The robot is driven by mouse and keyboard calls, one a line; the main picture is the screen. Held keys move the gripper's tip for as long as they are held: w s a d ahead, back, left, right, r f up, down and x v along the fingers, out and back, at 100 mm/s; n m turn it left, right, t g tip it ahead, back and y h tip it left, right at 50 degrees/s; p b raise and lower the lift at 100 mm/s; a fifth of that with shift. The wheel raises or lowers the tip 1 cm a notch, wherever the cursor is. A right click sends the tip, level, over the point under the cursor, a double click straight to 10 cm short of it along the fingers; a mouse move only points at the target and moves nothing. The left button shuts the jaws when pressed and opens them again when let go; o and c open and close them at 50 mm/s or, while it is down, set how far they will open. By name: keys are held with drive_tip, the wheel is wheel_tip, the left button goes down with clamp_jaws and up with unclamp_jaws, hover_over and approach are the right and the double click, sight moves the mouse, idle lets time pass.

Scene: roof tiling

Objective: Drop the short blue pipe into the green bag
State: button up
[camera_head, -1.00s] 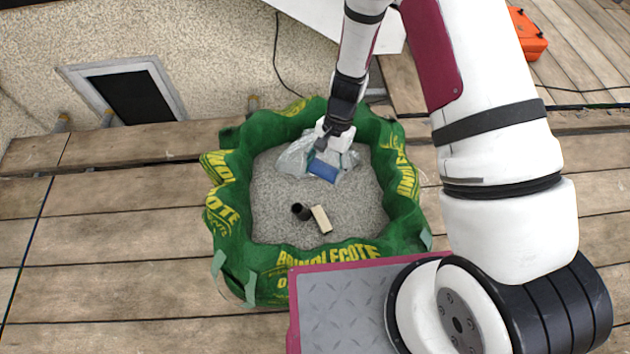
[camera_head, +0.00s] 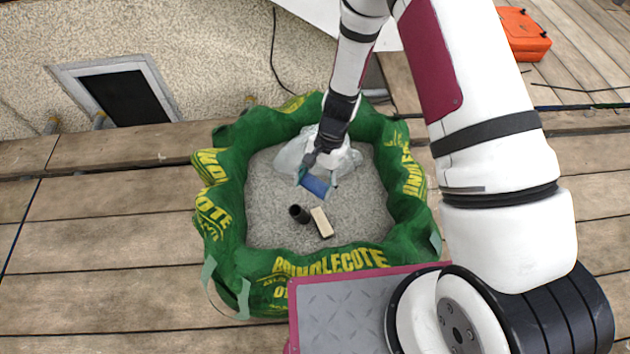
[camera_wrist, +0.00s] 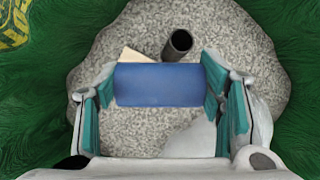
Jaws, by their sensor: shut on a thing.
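My gripper (camera_wrist: 160,95) is shut on the short blue pipe (camera_wrist: 158,85), which lies crosswise between the two teal-padded fingers in the wrist view. In the head view my gripper (camera_head: 317,177) reaches down within the rim of the green bag (camera_head: 330,262), and the blue pipe (camera_head: 314,187) shows at its tip. The bag is open at the top, with yellow lettering on its crumpled sides. Its floor looks like grey speckled grit. How high the pipe is above that floor I cannot tell.
Inside the bag are a black tube (camera_head: 299,214), a pale block (camera_head: 321,222) and a crumpled clear plastic sheet (camera_head: 291,158). Wooden planks (camera_head: 110,217) surround the bag. A framed window (camera_head: 118,91) is in the wall at left, and an orange case (camera_head: 524,36) lies far right.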

drive_tip(key=shift+f, duration=0.45)
drive_tip(key=o, duration=1.1)
drive_tip(key=shift+c, duration=0.2)
drive_tip(key=shift+r, duration=0.15)
drive_tip(key=v, duration=1.1)
drive_tip(key=shift+r, duration=0.4)
drive_tip(key=shift+w, duration=0.1)
